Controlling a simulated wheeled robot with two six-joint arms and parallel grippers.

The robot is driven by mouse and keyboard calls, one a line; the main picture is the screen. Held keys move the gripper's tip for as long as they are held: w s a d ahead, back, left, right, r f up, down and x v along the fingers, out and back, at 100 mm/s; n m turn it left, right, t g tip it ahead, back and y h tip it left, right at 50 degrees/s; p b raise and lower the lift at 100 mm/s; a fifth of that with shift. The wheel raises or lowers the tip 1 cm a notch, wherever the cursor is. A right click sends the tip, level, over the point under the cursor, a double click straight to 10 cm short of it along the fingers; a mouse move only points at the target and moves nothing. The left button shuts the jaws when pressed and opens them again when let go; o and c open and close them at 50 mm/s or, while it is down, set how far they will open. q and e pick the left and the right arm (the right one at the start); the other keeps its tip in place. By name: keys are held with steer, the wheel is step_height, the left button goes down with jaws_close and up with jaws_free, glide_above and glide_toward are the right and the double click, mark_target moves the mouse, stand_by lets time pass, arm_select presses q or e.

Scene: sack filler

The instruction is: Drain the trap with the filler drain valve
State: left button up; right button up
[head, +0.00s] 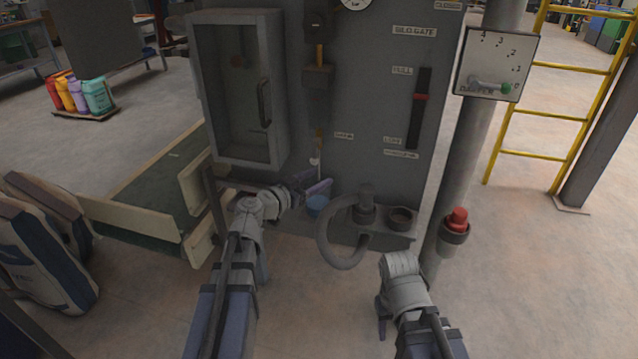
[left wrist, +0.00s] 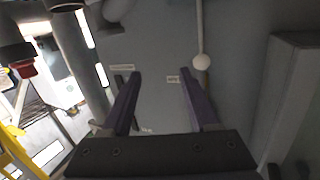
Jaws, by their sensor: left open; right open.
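The drain valve seems to be the small lever with a pale round knob (head: 314,161) low on the grey filler panel, left of a small label (head: 343,135) too small to read surely. The knob also shows in the left wrist view (left wrist: 201,62), at the end of a thin pale rod. My left gripper (head: 313,183) is open and empty just below the knob in the head view. In the left wrist view its fingers (left wrist: 160,80) point at the panel, with the knob beyond the right fingertip, apparently apart. My right gripper (head: 381,328) is low in front, mostly hidden by its wrist.
A glass-doored cabinet (head: 236,95) stands left of the lever. A red button (head: 457,219) sits right on a post. Sacks (head: 45,245) stand left.

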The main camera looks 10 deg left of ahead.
mark_target(314, 163)
arm_select(q)
steer(key=w+a+n+t+y+b, duration=0.1)
steer(key=a+t+y, duration=0.1)
steer(key=a, duration=0.3)
steer(key=shift+x, duration=4)
steer(key=shift+a+r, duration=0.1)
jaws_close()
